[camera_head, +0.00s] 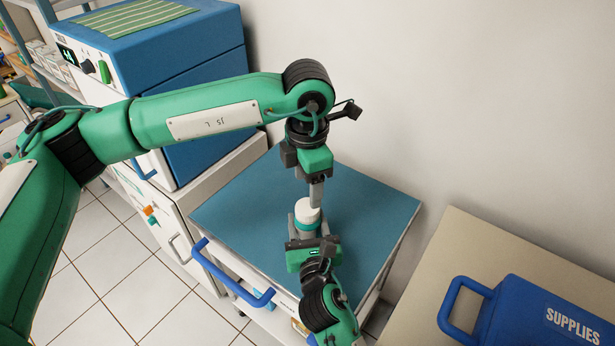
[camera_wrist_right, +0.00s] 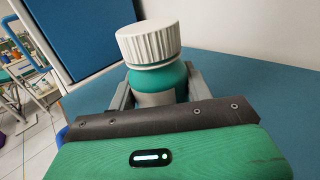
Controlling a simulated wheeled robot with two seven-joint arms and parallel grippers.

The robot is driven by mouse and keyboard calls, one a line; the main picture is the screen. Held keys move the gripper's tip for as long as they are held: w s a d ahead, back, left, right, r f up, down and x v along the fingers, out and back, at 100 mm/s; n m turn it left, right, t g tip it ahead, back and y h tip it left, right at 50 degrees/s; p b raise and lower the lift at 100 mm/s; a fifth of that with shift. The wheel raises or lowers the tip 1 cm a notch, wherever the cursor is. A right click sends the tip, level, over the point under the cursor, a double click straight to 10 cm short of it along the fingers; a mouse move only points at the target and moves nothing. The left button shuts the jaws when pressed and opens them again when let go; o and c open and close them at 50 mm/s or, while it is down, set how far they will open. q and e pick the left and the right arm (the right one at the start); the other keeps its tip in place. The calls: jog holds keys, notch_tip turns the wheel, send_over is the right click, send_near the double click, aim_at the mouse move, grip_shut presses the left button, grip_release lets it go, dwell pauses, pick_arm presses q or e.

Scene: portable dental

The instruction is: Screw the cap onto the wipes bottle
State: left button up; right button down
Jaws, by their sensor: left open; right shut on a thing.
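The wipes bottle (camera_wrist_right: 160,82) is teal with a grey label and stands on the blue top of the cart, partly hidden by my right gripper. The white ribbed cap (camera_wrist_right: 148,42) sits on top of the bottle; I cannot tell how far it is threaded. In the head view the cap (camera_head: 306,210) shows just below my left gripper (camera_head: 316,200). That gripper points down, open, close above the cap; I cannot tell if it touches. My right gripper (camera_head: 305,228) is shut on the bottle's body from the front, with a finger on each side in the wrist view.
The blue cart top (camera_head: 245,205) is otherwise clear, with a blue handle (camera_head: 235,275) at its front left. A blue and white machine (camera_head: 195,80) stands at the left. A blue supplies case (camera_head: 535,310) lies on a beige table (camera_head: 480,250) at the right. A wall stands behind.

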aim_at(307, 206)
pick_arm(q)
jog(key=shift+r+n, duration=0.75)
jog(key=shift+n, duration=0.35)
jog(key=shift+f, duration=4.05)
jog(key=c, duration=1)
